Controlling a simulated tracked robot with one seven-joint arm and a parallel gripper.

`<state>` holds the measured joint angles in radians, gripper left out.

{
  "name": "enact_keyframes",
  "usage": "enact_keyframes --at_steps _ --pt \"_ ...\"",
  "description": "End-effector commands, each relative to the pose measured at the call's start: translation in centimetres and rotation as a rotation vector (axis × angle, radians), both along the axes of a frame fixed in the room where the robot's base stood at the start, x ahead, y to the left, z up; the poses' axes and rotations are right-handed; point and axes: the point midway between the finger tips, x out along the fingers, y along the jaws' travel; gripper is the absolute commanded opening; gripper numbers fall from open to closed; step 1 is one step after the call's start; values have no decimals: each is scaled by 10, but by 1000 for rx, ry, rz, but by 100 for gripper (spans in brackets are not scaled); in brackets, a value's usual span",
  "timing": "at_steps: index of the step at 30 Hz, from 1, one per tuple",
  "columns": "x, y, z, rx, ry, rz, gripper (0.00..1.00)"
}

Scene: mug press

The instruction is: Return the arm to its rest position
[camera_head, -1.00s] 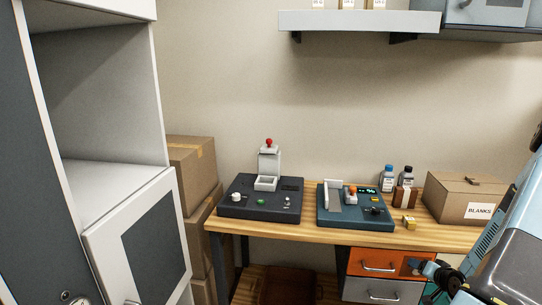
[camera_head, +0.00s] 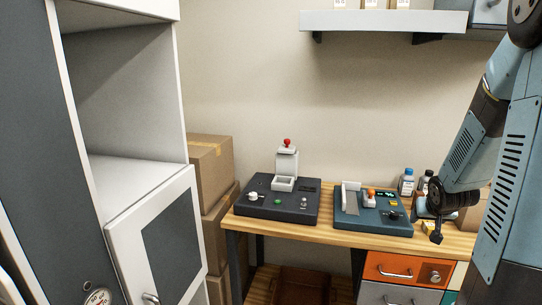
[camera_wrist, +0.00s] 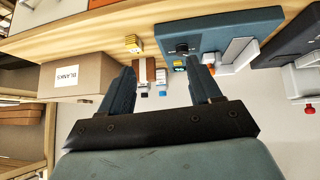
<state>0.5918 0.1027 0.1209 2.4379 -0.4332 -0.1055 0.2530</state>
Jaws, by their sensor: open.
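My arm, pale blue with dark joints, stands at the right of the head view. My gripper (camera_head: 438,228) hangs at its end, in front of the right part of the wooden workbench (camera_head: 340,238). In the wrist view my gripper (camera_wrist: 162,85) shows two dark fingers spread apart with nothing between them. Beyond the fingers are small bottles and the cardboard box marked BLANKS (camera_wrist: 75,76). In the head view my arm hides most of that box.
On the bench stand a dark press with a red knob (camera_head: 287,142) and a blue-grey machine (camera_head: 372,222). A bottle with a blue cap (camera_head: 407,182) stands behind. A tall white cabinet (camera_head: 135,100) is at the left, with stacked cartons (camera_head: 210,165) beside it. A shelf (camera_head: 385,22) hangs above.

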Motion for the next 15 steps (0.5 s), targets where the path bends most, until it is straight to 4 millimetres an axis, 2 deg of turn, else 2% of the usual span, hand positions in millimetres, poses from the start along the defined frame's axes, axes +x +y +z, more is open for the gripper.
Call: enact_keyframes --at_steps 1,6,15 --pt "-3 10 14 -14 4 8 63" --pt "-19 41 51 -39 37 21 63" --pt "-63 99 107 -46 85 58 63"
